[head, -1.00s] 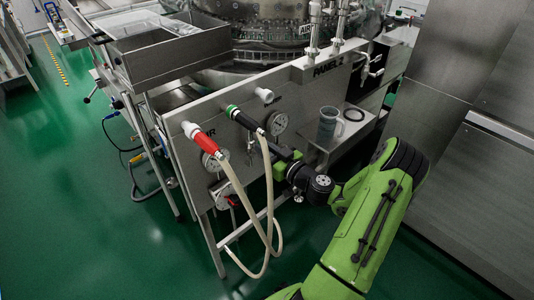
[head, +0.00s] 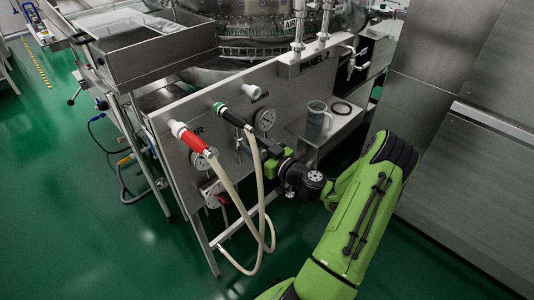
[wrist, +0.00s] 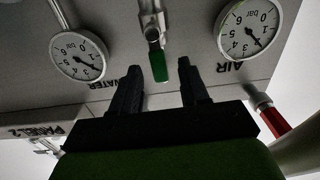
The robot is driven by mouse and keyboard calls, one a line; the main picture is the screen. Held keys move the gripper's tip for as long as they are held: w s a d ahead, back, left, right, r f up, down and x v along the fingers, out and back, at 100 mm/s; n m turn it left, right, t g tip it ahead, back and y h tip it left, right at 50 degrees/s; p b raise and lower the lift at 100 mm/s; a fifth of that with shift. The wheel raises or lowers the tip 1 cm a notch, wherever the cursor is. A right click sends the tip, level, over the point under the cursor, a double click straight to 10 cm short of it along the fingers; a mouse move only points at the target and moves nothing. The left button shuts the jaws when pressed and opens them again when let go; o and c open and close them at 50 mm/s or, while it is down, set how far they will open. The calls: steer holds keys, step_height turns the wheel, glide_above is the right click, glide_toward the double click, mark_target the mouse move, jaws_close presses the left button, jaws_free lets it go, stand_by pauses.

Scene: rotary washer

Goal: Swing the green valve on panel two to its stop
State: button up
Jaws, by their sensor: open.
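The green valve handle (wrist: 158,66) hangs from a metal valve body (wrist: 150,25) on the panel in the wrist view. It appears between the two fingertips of my gripper (wrist: 160,70), with a visible gap on both sides. My gripper is open and holds nothing. How far the fingertips are from the handle in depth is hard to tell. In the head view my gripper (head: 258,155) is at the front of the steel panel (head: 180,155), below a gauge. The handle is mostly hidden there. The lettering PANEL 2 (head: 314,57) is on the panel's top right.
A red hose connector (head: 188,135) and a black, green-ringed connector (head: 232,115) stick out of the panel. Pale hoses (head: 238,205) loop down left of my gripper. Two gauges (wrist: 78,54) (wrist: 248,30) flank the valve. A jug (head: 316,120) stands on the side shelf.

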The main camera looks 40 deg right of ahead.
steer(key=s, duration=1.5)
steer(key=shift+d+p, duration=0.2)
steer(key=shift+p, duration=0.15)
steer(key=w+a+n+g+y, duration=0.2)
steer(key=a+g+y, duration=0.15)
steer(key=a, duration=0.35)
steer(key=w+a+n+g+y, duration=0.3)
steer(key=a+g, duration=0.2)
steer(key=a, duration=0.2)
steer(key=s+a+r+g+h, duration=0.2)
steer(key=s+a+g+h, duration=0.15)
steer(key=a+g, duration=0.4)
steer(key=s+a+r+m+t+h, duration=0.2)
steer(key=s+a+r+m, duration=0.1)
steer(key=s+r, duration=0.25)
steer(key=s+a+r+m+t+h, duration=0.2)
steer(key=s+r+m, duration=0.15)
steer(key=r, duration=0.25)
step_height(320, 180, up, 12)
steer(key=p, duration=1.3)
steer(key=shift+s+n, duration=0.3)
steer(key=shift+n, duration=0.15)
